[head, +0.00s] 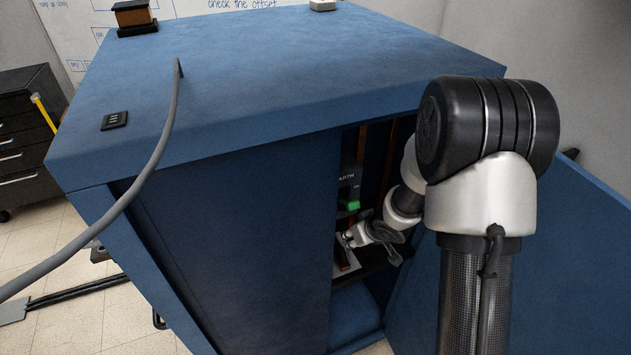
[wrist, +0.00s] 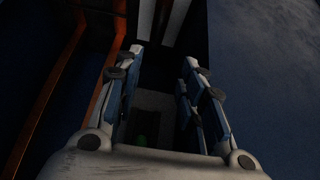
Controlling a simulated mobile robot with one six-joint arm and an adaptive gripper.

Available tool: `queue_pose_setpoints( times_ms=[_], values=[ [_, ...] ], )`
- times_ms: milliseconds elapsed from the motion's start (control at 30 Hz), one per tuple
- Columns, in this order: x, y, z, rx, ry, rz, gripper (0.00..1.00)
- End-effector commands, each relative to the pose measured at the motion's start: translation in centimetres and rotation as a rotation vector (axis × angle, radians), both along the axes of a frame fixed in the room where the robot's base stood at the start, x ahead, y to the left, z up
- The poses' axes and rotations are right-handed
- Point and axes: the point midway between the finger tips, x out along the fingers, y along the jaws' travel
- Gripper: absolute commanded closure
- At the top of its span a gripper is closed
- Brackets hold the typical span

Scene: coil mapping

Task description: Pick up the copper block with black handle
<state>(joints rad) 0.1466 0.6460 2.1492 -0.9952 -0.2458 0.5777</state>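My gripper (head: 349,240) is inside the open blue cabinet, below a dark panel with a label ending in "ARTH". The wrist view shows my gripper (wrist: 163,60) with its two fingers apart and nothing clearly held between them. A reddish-brown copper-coloured piece (head: 346,262) shows just below the gripper in the head view; I cannot tell whether it is the block or whether a black handle is on it. A brown block with black top and base (head: 133,16) sits on the cabinet top at the far left.
The blue cabinet (head: 270,70) has its door (head: 540,270) open at right. A green piece (head: 350,205) is just above the gripper. Copper-coloured bars (wrist: 50,90) run along the left in the wrist view. A grey cable (head: 150,165) crosses the cabinet's left side.

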Motion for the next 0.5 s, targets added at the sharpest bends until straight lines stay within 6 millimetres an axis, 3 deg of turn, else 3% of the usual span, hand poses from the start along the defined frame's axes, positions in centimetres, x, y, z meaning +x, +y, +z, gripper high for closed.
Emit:
queue_pose_setpoints(
  times_ms=[167, 500],
  values=[
    [0.6, 0.6, -2.1, 0.017, 0.007, 0.014, 0.63],
    [4.1, 1.6, -8.4, 0.016, 0.006, 0.013, 0.63]
  ],
)
